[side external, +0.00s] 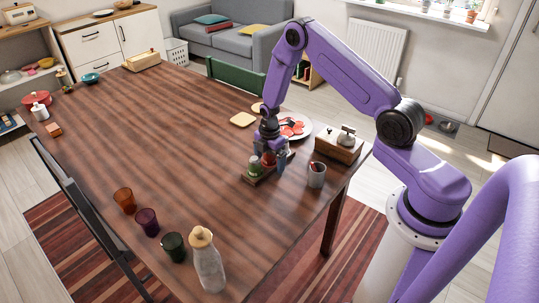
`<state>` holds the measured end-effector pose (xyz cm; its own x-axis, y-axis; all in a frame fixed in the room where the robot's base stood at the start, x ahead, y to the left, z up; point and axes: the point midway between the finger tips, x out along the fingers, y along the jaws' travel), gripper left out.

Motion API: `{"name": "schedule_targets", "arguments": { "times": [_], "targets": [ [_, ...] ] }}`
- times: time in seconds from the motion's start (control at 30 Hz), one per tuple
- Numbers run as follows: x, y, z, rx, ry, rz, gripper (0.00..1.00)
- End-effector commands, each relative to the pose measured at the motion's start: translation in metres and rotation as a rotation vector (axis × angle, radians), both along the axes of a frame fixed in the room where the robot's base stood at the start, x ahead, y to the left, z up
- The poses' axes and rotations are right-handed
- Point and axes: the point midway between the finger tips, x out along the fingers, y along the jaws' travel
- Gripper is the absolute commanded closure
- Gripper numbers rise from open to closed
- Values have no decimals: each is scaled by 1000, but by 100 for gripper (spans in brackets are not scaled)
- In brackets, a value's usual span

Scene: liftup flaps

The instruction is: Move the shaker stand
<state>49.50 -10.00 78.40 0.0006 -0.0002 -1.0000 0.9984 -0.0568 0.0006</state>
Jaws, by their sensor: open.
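The shaker stand (259,180) is a small dark wooden holder on the table, near the edge on my arm's side. A green-bodied shaker (254,165) and a reddish shaker (269,159) stand in it. My gripper (275,160) points down at the stand, with its fingers around or just beside its right part. The gripper is open. The fingers and the shakers overlap in this view, so I cannot tell whether they touch. The far side of the stand is partly hidden by the gripper.
A glass bottle (207,262) and coloured cups (147,222) stand at the table's near end. The middle of the table (170,130) is clear.

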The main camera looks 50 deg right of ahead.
Motion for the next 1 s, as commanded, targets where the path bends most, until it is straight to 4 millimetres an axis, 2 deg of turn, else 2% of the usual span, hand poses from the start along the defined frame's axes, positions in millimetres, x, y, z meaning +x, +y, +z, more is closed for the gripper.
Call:
{"name": "schedule_targets", "arguments": {
  "times": [0.17,0.27,0.8,1.0],
  "targets": [
    [1,0,12,0,-2,0,0],
    [1,0,26,0,-3,1,0],
    [1,0,125,0,-5,0,0],
    [1,0,156,0,-4,0,0]
  ]
}}
